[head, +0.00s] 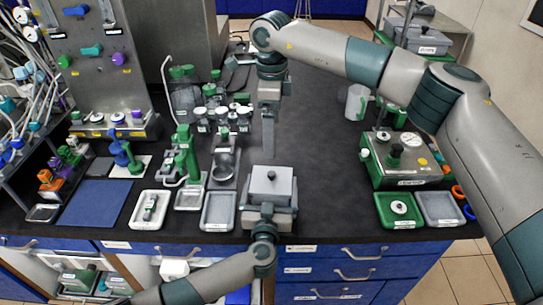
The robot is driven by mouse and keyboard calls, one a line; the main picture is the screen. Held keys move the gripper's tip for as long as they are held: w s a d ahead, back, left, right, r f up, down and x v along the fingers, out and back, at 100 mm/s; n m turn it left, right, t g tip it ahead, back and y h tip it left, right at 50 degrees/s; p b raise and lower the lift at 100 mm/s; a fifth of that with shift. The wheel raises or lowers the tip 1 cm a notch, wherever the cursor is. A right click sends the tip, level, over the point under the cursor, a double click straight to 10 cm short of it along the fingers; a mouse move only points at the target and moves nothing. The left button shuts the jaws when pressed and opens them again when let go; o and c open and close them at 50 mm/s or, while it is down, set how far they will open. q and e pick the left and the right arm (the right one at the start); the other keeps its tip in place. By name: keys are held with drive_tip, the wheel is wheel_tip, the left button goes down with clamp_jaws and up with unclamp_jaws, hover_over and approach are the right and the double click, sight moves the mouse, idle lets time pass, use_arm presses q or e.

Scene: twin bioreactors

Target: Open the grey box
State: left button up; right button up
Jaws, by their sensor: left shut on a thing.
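The grey box (272,186) is at the front middle of the black bench, with a pale flat lid and a dark knob (271,175) on top. The lid lies on the box. My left gripper (268,209) comes from the front edge and is shut on the near side of the box; its fingertips are largely hidden. My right gripper (268,145) points down behind the box, with its tips apart from the knob. I see its fingers edge-on, so their opening is unclear.
Left of the box are a grey tray (217,226), a white tray (134,221) and a green stand (187,160). Bottles (222,120) stand behind. Right are a green-based device (405,160) and a green tray (382,222). The bench right of the box is clear.

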hover_over(272, 173)
drive_tip(key=shift+f, duration=2.1)
drive_tip(key=shift+f, duration=6)
drive_tip(key=c, duration=1)
drive_tip(key=shift+r, duration=0.15)
